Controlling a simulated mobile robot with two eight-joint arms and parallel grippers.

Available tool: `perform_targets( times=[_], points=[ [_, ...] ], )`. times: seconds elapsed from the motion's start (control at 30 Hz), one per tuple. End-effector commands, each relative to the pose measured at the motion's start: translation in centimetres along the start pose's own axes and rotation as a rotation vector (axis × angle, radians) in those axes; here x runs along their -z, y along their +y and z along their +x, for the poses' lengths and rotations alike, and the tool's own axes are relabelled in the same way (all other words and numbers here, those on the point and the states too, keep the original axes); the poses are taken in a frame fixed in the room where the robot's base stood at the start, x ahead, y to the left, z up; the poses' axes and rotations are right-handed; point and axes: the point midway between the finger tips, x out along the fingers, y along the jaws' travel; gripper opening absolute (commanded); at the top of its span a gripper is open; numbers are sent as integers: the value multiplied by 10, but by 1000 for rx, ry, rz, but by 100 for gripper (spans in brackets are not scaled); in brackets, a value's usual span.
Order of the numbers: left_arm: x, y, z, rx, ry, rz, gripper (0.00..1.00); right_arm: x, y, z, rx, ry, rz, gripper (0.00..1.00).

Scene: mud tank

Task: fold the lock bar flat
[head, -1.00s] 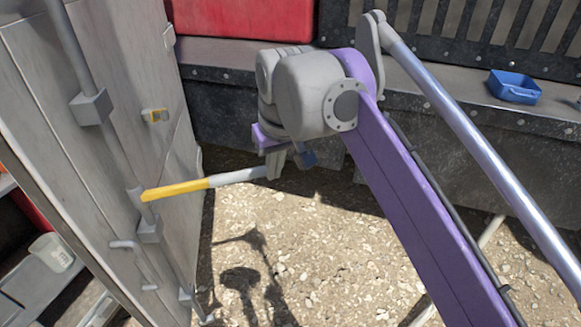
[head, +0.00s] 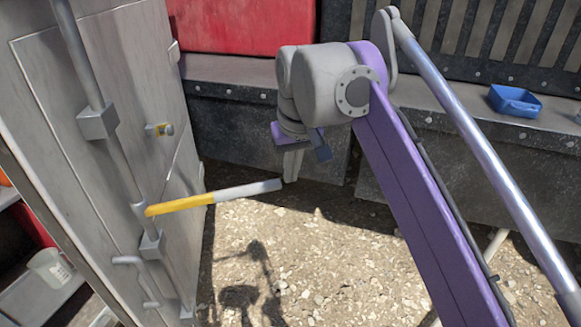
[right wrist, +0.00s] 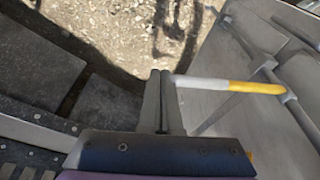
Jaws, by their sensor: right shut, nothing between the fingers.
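The lock bar (head: 232,191) is a lever with a yellow inner part and a grey outer end. It sticks out to the right from a vertical rod (head: 121,170) on the grey door, rising slightly toward its free end. It also shows in the right wrist view (right wrist: 225,85). My right gripper (head: 291,178) is shut and empty, its fingers pointing down just beside the bar's grey end. In the right wrist view the fingertips (right wrist: 160,73) are close to that end; whether they touch it I cannot tell. My left gripper is not in view.
A dark ledge with a blue tray (head: 515,101) and a red box (head: 240,40) stand behind. Gravelly ground (head: 330,260) below the bar is clear.

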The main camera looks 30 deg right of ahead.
Motion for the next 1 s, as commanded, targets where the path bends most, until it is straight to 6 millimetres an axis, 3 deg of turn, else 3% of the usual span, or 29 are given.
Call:
perform_targets(
  times=[0.3, 0.4, 0.6, 1.0],
  points=[
    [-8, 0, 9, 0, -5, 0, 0, -1, 0, 70, 0, 0, -1, 0],
    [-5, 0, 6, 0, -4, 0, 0, 17, 0, 75, 0, 1, -1, 0],
    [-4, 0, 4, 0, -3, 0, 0, 32, 0, 83, 0, 1, -1, 0],
    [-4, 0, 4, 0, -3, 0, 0, 34, 0, 85, 0, 1, -1, 0]
  ],
)
